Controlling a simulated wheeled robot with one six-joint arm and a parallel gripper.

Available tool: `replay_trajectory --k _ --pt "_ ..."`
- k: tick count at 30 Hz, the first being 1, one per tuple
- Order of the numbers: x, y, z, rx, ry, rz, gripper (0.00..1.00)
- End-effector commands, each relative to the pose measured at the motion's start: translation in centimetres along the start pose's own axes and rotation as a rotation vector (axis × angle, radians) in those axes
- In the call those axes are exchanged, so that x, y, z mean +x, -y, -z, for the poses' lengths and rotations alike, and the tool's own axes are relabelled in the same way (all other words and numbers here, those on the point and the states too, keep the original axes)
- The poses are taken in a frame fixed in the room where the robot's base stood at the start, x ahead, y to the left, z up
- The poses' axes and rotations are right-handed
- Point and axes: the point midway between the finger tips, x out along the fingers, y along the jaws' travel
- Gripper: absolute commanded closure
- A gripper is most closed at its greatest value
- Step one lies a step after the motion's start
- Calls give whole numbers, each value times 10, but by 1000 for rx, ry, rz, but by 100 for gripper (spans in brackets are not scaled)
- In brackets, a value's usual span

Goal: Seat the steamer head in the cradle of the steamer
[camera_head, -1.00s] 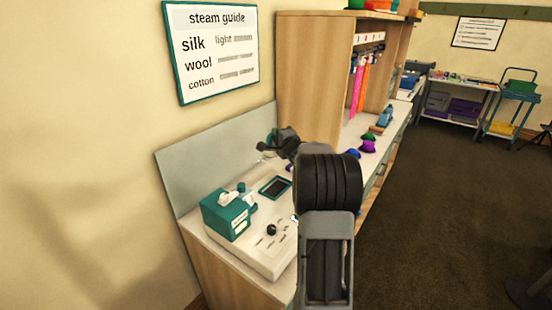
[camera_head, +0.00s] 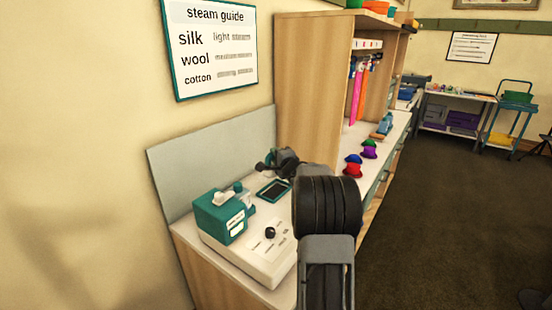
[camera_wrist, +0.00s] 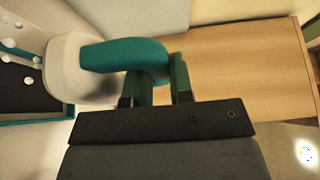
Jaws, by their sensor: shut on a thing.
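The steamer (camera_head: 262,252) is a white base with a black knob and a teal box on the counter at the lower left of the head view. A white fitting (camera_head: 224,197) sits on the teal box; I cannot tell for sure if it is the cradle. My gripper (camera_wrist: 163,78) is shut on the teal handle of the steamer head (camera_wrist: 82,68), whose pale rounded end points left in the wrist view. In the head view my gripper (camera_head: 270,160) is behind the steamer, over the back of the counter, partly hidden by my arm.
A dark tray with a teal rim (camera_head: 273,190) lies beside the steamer; it holds small white balls in the wrist view (camera_wrist: 30,80). A grey backboard (camera_head: 210,160) and a wooden cabinet (camera_head: 308,95) stand behind. Small coloured hats (camera_head: 353,170) lie farther along the counter.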

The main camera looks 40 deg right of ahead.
Motion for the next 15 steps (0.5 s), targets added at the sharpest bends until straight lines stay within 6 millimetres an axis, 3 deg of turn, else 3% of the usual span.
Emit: replay_trajectory --k 15 --pt "0 -33 0 -2 0 4 100"
